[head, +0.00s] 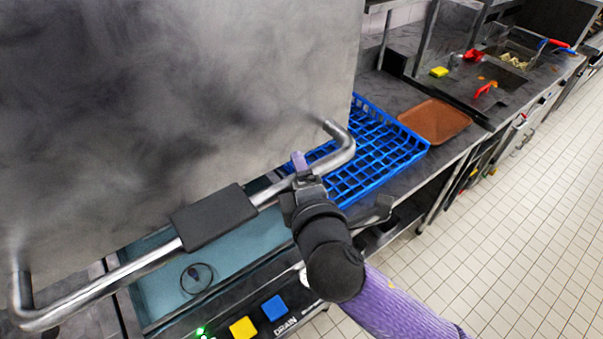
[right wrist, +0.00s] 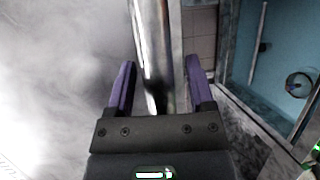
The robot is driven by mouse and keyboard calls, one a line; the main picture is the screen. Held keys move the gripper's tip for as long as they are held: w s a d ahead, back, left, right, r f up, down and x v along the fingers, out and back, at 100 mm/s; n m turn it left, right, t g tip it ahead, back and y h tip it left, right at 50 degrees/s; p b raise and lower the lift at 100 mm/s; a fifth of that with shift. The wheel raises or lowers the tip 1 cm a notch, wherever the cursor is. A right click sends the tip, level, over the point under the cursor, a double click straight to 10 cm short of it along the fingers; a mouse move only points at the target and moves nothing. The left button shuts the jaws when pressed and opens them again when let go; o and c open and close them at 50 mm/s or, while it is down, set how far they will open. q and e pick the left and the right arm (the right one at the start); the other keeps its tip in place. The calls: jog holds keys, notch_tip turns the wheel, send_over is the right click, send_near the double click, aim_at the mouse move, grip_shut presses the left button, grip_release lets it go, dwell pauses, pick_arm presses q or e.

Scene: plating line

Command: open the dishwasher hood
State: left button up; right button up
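The dishwasher hood (head: 180,90) is a large grey metal box filling the left of the head view. A steel bar handle (head: 115,278) with a dark plate on it runs along its front. Below the hood and handle, the teal wash basin (head: 235,255) is visible, so the hood stands above it. My right gripper (head: 300,172) is at the right part of the handle. In the right wrist view the bar (right wrist: 155,50) passes between the two purple fingers (right wrist: 160,90), with gaps beside it; the gripper looks open around it. My left gripper is not in view.
A control panel with a yellow button (head: 243,328) and blue button (head: 274,307) is below the basin. A blue rack (head: 385,160) and a brown tray (head: 435,120) are on the counter to the right. The tiled floor (head: 500,230) at right is clear.

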grip_shut()
dwell(1.2)
